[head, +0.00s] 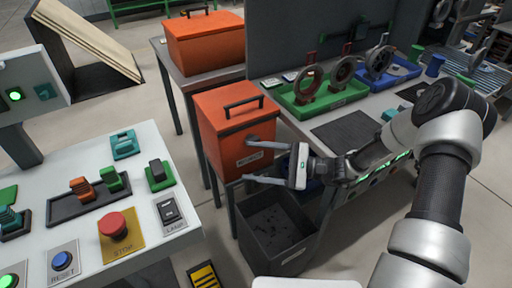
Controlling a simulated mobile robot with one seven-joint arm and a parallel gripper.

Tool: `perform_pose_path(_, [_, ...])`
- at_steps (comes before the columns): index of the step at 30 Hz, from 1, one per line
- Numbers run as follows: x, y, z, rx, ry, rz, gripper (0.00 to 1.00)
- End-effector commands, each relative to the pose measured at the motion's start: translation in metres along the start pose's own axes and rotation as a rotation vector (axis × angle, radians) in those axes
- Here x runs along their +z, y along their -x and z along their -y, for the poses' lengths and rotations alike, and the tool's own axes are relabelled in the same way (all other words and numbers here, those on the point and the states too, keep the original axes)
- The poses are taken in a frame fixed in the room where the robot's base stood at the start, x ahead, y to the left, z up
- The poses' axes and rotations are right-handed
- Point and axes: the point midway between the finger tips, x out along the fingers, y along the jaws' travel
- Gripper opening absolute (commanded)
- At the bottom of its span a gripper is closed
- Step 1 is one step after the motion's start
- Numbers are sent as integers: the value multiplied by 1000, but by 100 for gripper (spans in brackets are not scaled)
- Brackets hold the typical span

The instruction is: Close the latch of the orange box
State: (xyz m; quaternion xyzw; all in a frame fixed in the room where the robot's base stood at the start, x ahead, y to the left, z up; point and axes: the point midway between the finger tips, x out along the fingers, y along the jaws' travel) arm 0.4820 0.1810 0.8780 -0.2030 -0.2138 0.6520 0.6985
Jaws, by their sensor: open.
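The latch cannot be made out clearly beside the upper finger. I cannot tell whether a finger touches the box.
A second orange box (205,45) stands on a table behind. An open dark bin (272,235) is below my gripper. A green tray (325,105) and a blue tray (400,73) lie on the right bench. A control panel with a red stop button (115,224) fills the left.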

Motion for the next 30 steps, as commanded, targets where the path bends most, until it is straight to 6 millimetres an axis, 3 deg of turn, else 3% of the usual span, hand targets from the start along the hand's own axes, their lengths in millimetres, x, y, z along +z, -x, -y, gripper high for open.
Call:
perform_pose_path(1, [-37, 4, -8, -125, -59, 26, 66])
perform_pose_path(6, [-122, 28, -13, -517, -204, 70, 66])
perform_pose_path(12, [-193, 61, -34, -846, -315, 64, 66])
perform_pose_path(15, [-210, 70, -41, -930, -342, 58, 66])
perform_pose_path(20, [-219, 71, -39, -969, -355, 53, 66])
perform_pose_path(30, [-226, 33, 12, -963, -353, 54, 66])
